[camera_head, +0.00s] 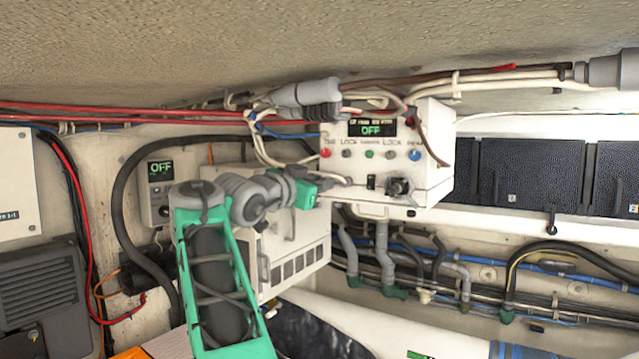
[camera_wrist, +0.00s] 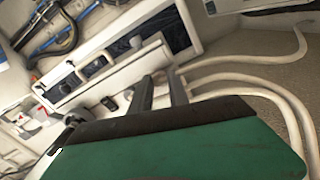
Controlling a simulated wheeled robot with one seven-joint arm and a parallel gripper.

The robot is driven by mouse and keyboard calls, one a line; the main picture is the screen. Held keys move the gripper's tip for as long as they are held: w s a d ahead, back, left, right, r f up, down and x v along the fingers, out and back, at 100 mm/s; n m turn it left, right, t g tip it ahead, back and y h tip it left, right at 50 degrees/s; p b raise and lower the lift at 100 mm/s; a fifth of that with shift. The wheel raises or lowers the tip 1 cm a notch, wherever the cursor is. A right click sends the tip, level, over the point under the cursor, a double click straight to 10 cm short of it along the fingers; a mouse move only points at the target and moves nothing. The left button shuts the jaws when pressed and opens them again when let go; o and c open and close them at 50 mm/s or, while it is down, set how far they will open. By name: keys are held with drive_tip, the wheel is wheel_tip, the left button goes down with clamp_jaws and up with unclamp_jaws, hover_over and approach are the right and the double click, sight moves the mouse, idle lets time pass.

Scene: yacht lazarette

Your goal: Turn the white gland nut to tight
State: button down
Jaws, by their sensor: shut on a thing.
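My gripper (camera_head: 322,181) reaches in from the left to the lower left of the white control box (camera_head: 432,150) in the head view. A small pale piece, the white gland nut (camera_wrist: 161,84), seems to sit between the fingers, beside the box's face and where white cables start. The fingers and my green gripper body hide most of it. How far the nut is turned cannot be seen.
White cables (camera_wrist: 220,77) curve away close to my fingers. A small unit (camera_head: 160,170) reading OFF hangs at the left. A white louvred box (camera_head: 290,250) stands behind my arm. Pipes (camera_head: 382,250) run below the control box, and the low ceiling (camera_head: 300,40) is above.

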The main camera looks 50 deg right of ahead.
drive_tip(key=shift+m, duration=0.4)
drive_tip(key=m+b, duration=0.6)
drive_tip(key=m, duration=1.6)
drive_tip(key=shift+m, duration=0.4)
idle(0.3)
drive_tip(key=c, duration=1.3)
unclamp_jaws()
drive_tip(key=shift+o, duration=0.2)
drive_tip(key=shift+a, duration=0.1)
